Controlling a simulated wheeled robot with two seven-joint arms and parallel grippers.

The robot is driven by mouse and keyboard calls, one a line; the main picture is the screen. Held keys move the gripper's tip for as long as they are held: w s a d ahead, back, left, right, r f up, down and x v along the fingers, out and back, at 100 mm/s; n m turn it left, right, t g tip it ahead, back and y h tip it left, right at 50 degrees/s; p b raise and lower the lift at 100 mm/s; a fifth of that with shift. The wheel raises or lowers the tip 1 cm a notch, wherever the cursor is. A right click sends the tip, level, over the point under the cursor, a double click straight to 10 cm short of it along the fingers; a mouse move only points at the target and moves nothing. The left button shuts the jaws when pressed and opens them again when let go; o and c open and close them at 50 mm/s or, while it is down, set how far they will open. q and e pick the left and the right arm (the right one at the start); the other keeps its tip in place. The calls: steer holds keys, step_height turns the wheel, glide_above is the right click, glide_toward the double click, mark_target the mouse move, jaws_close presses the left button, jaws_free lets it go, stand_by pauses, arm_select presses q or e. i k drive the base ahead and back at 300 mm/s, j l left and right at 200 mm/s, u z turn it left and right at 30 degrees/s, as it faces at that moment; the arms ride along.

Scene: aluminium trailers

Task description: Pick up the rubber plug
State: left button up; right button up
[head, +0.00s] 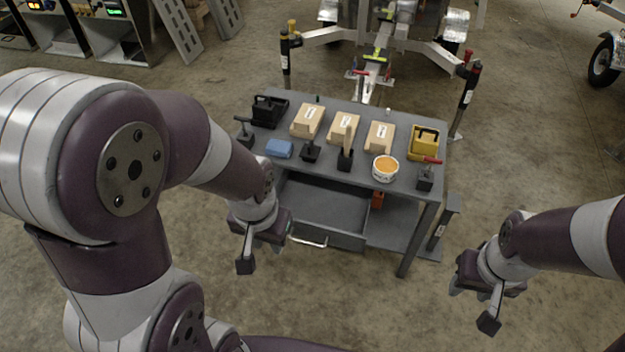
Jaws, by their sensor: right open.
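I cannot pick out the rubber plug with certainty. Small items stand at the back edge of the grey workbench (271,174): a green-topped one (318,98) and a whitish one (388,111), both too small to identify. My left gripper (262,246) hangs in front of the bench's left part, beside the pulled-out drawer (325,207); its fingers are too unclear to judge. My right gripper (469,291) is open and apart from the bench, over the floor to its lower right.
The bench top carries a black caddy (268,111), several tan boxes (343,128), a yellow case (424,143), a blue block (279,149), an orange-filled tub (385,169) and dark tool stands (345,160). A trailer frame (322,36) stands behind.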

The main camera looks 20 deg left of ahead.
mark_target(310, 154)
steer(key=i+j+z, duration=0.55)
steer(key=j, duration=0.3)
steer(key=i+j+z, duration=0.4)
steer(key=j, duration=0.35)
steer(key=i+j+z, duration=0.15)
steer(key=j, duration=0.2)
